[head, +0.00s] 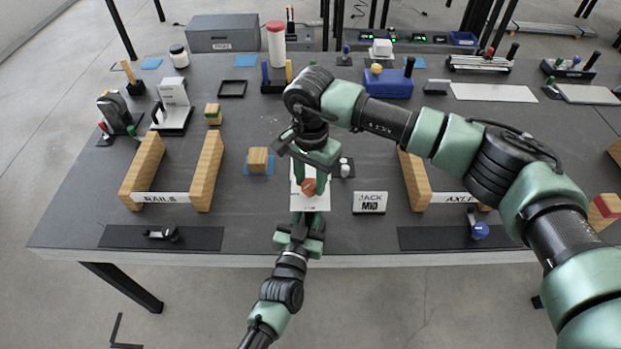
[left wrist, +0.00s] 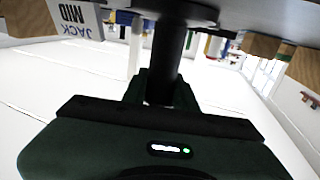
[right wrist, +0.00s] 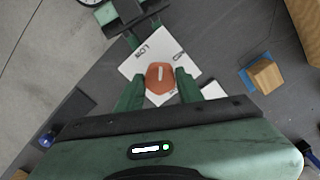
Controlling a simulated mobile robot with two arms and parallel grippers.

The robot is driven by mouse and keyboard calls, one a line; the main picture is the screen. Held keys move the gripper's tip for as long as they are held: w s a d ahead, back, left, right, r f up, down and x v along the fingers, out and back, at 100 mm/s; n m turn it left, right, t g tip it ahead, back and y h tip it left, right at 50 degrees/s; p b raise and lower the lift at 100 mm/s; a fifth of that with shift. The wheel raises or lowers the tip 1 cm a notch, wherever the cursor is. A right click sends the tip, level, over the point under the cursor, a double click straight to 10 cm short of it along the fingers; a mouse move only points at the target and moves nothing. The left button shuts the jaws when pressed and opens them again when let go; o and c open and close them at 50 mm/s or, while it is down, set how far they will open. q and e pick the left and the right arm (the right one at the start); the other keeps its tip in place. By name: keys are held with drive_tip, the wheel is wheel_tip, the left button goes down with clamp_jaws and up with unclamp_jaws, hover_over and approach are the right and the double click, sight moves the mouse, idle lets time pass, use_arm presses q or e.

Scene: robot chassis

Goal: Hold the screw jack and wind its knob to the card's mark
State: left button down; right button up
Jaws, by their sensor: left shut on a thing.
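The screw jack's orange knob (head: 308,187) sits over a white plate (head: 296,170), with a pale pointer line on its top in the right wrist view (right wrist: 160,77). The plate (right wrist: 136,66) reads LOW at one corner; other lettering is unclear. My left gripper (head: 308,220) is shut on the jack's dark column (left wrist: 170,55), below the knob. My right gripper (head: 309,178) points down from above, its fingers on either side of the knob; it looks open, with contact unclear. The card (head: 369,202) reads JACK MID and shows inverted in the left wrist view (left wrist: 75,18).
A wooden block (head: 258,160) on a blue mat lies left of the jack. Wooden rails (head: 207,170) stand at left, and another wooden pair (head: 414,180) at right by the AXLE card. A small white-capped item (head: 345,167) stands close right of the plate. Dark mats lie along the front edge.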

clamp_jaws()
drive_tip(key=shift+m, duration=0.3)
drive_tip(key=m, duration=0.3)
drive_tip(key=shift+m, duration=2.6)
drive_tip(key=o, duration=1)
unclamp_jaws()
drive_tip(key=shift+o, duration=0.2)
